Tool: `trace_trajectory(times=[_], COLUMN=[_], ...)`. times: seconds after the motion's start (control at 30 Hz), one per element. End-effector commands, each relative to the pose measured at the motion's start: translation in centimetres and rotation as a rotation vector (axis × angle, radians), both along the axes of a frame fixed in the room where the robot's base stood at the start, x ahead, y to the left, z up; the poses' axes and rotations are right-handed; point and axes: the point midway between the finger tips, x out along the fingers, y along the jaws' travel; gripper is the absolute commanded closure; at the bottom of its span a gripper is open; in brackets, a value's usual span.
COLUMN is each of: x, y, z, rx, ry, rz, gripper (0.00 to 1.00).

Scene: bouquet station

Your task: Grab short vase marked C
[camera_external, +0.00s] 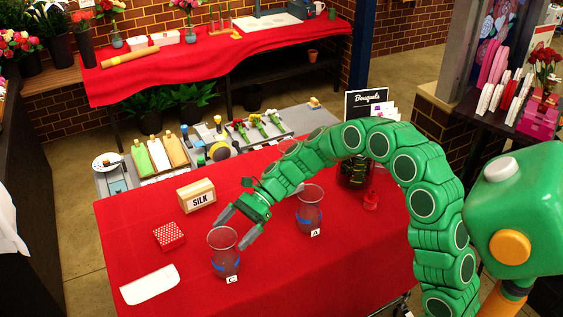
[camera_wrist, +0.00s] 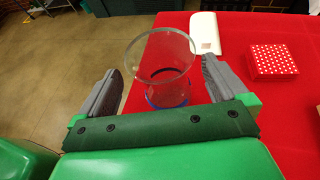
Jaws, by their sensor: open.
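The short vase marked C (camera_external: 223,255) is clear glass with a blue band and stands upright on the red-covered table. Its small C card (camera_external: 232,279) is at its base. My gripper (camera_external: 233,231) is open, with one finger on each side of the vase. In the wrist view the vase (camera_wrist: 161,65) shows between the two grey fingers (camera_wrist: 160,85), with gaps visible on both sides. Its lower part is partly hidden behind my gripper's palm. Another glass vase (camera_external: 309,208), marked A, stands upright further right and back.
A red patterned box (camera_external: 169,236) and a white folded cloth or paper (camera_external: 149,285) lie left of the vase. A SILK box (camera_external: 197,195) stands behind. The table's front middle (camera_external: 310,275) is clear.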

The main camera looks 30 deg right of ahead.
Motion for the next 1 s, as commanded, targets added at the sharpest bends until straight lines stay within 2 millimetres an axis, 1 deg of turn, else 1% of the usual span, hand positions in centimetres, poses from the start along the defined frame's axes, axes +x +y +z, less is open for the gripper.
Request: trace_trajectory(times=[0.2,0.3,0.57,0.67,1.0], x=[-0.8,-1.0,-1.0,-1.0,-1.0], y=[2.7,3.6,3.9,3.9,3.8], z=[-1.0,-1.4,-1.5,-1.5,-1.5], rx=[0.0,0.001,0.0,0.0,0.0], ry=[0.002,0.001,-0.001,0.0,0.0], rz=[0.006,0.004,0.001,0.002,0.002], gripper=[0.0,0.0,0.0,0.14,0.66])
